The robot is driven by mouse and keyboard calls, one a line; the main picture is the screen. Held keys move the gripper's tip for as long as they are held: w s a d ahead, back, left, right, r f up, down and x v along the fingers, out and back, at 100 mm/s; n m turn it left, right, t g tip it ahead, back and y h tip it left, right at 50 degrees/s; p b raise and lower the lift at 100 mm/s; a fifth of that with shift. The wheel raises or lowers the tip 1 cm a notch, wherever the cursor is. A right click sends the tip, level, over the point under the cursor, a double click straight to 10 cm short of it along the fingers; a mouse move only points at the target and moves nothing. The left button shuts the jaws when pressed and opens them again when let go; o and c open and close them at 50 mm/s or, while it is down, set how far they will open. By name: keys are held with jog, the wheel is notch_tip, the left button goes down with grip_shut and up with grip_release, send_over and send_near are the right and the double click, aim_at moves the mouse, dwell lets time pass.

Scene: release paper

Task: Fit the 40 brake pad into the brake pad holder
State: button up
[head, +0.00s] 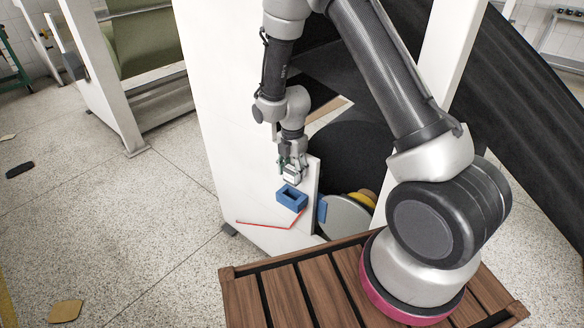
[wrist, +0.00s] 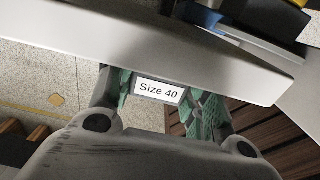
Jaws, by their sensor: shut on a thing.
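My gripper (head: 292,165) is shut on the brake pad, whose pale end (head: 291,178) shows below the fingers in the head view. In the wrist view the pad carries a white label "Size 40" (wrist: 158,91) and sits between the green finger pads of my gripper (wrist: 160,100). A blue block with a dark rectangular opening, which looks like the brake pad holder (head: 292,197), is on the white panel just below the held pad. The pad appears to be outside the opening; the exact gap is hard to tell. The far side of the pad is hidden.
The white panel (head: 245,150) stands around the holder, with a thin red line (head: 268,224) below it. A smaller blue piece (head: 322,211) and a grey disc (head: 345,216) are at the right. A slatted wooden platform (head: 290,295) is under my arm. Speckled floor lies left.

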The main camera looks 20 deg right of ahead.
aim_at(292, 184)
jog(key=shift+f, duration=2.3)
jog(key=shift+f, duration=0.8)
jog(key=shift+r, duration=0.15)
jog(key=shift+r, duration=0.4)
jog(key=shift+f, duration=0.5)
dwell(0.8)
jog(key=o, duration=1.3)
